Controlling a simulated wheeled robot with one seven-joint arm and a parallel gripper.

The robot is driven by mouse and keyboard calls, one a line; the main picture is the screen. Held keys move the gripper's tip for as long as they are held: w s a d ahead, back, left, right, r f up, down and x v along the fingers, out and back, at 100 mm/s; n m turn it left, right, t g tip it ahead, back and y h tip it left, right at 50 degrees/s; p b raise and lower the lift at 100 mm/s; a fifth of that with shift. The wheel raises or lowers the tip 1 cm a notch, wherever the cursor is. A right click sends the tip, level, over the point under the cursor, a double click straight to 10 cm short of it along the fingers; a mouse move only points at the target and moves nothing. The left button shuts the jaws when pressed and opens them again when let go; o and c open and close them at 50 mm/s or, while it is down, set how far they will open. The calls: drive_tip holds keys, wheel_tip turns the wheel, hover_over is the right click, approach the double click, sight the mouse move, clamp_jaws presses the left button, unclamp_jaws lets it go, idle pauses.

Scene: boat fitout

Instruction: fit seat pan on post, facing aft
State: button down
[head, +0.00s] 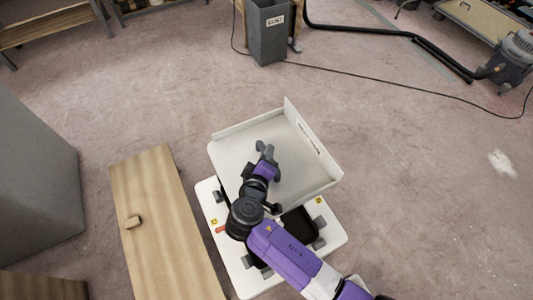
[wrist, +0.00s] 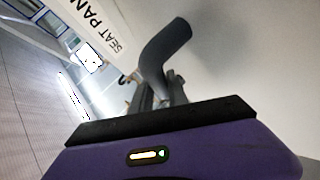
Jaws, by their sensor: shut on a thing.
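The seat pan (head: 300,165) is a pale, shallow panel with raised edges, seen from above in the head view. In the wrist view the handle (wrist: 166,48) rises from between the fingers of my gripper (wrist: 160,92), beside a white edge of the seat pan (wrist: 103,28) lettered "SEAT PAN". The pan is off the floor, over my white base. No post can be made out in either view.
A grey dust bin (head: 268,35) is ahead. A vacuum cleaner (head: 512,60), its hose and a cable lie at upper right. Floor right is clear.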

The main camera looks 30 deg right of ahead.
drive_tip(key=shift+w+f+b, duration=0.1)
drive_tip(key=shift+f+b, duration=0.45)
drive_tip(key=shift+f, duration=0.05)
drive_tip(key=shift+f, duration=0.15)
